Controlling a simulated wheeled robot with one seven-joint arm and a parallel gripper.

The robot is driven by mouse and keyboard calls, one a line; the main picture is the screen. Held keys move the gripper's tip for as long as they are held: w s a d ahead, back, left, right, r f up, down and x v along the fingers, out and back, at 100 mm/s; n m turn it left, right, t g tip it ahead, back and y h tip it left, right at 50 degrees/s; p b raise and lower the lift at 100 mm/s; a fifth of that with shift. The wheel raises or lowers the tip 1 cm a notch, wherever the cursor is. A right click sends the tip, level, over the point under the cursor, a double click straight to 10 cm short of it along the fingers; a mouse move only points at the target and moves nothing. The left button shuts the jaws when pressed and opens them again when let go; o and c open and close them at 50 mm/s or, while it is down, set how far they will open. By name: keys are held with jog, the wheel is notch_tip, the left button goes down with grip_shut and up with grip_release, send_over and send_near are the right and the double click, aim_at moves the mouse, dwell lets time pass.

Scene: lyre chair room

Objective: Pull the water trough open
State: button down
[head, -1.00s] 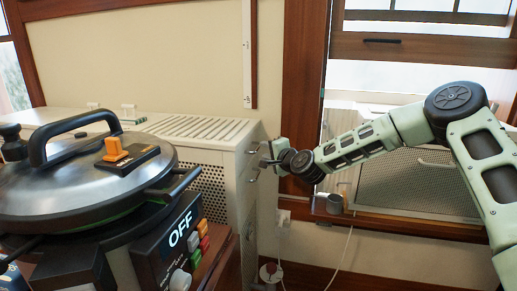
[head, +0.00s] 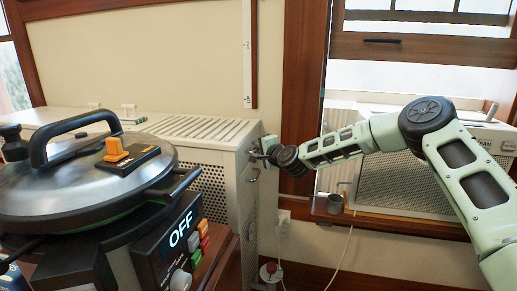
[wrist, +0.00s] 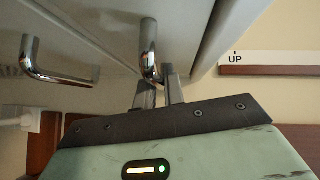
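The white cabinet (head: 215,135) stands behind the cooker, and its right end face carries metal handles. In the wrist view, two bent chrome handles stick out of the white panels: one at left (wrist: 50,68) and one in the middle (wrist: 148,50). My gripper (wrist: 160,85) has its two fingers close together at the lower end of the middle handle, with the rod between their tips. It also shows at the cabinet's upper right edge in the head view (head: 262,150). I see no clear opening at the trough front; its inside is hidden.
A large cooker (head: 80,185) with an "OFF" display fills the left foreground. A window sill with a perforated white unit (head: 400,180) is behind my arm. A small grey cup (head: 334,203) is on the sill edge. A white cord (head: 345,250) hangs below.

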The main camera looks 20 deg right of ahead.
jog(key=s+d+b, duration=0.1)
jog(key=s+d, duration=0.3)
jog(key=d, duration=0.4)
jog(key=s+d+b, duration=0.1)
jog(key=s+d, duration=0.4)
jog(key=d, duration=0.3)
jog(key=shift+s, duration=0.15)
jog(key=c, duration=1.5)
grip_release()
jog(key=v, duration=1.7)
jog(key=shift+p, duration=0.35)
jog(key=shift+s+d, duration=0.1)
jog(key=shift+s, duration=0.05)
